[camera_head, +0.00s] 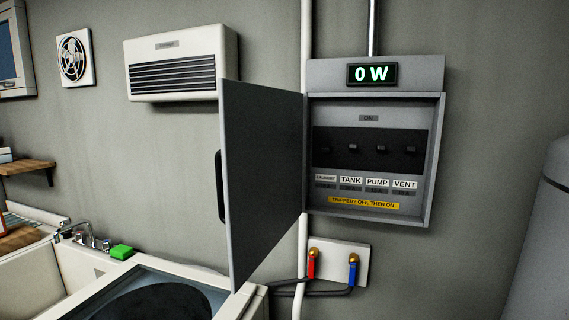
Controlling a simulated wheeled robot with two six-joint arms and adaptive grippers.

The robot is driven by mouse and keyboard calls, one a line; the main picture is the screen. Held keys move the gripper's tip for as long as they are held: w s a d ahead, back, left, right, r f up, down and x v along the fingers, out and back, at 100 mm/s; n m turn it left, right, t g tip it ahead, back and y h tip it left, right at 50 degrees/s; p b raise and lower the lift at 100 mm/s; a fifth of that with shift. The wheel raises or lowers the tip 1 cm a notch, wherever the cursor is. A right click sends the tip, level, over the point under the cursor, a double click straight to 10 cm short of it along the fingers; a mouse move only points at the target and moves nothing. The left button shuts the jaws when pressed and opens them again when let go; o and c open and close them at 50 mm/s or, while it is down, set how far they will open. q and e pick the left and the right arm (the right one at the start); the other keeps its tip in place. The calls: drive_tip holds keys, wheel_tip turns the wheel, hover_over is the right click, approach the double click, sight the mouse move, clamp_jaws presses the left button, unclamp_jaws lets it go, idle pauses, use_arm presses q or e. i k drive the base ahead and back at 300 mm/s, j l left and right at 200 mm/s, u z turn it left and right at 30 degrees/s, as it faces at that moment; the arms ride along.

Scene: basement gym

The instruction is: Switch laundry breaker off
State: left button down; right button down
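The grey breaker panel (436,165) hangs on the wall right of centre. Its door (262,180) stands open, swung out to the left. Inside, a black strip (366,165) carries a row of small switches, with an ON mark above. The laundry breaker (326,150) is the leftmost, above the "LAUNDRY" label (326,178); its exact lever position is too small to tell. Labels TANK, PUMP and VENT follow to the right. A yellow label (363,203) reads "TRIPPED? OFF, THEN ON". The display (372,74) on top reads "0 W". Neither gripper is in view.
Below the panel are a red valve (312,264) and a blue valve (353,270) with hoses. A washer top (150,296) and a sink with a green sponge (121,252) are at lower left. A grey tank (540,235) stands at right. The open door's edge juts out.

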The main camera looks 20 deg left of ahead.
sight(326, 148)
drive_tip(key=u, duration=1.8)
drive_tip(key=k+l, duration=0.35)
drive_tip(key=l, duration=0.05)
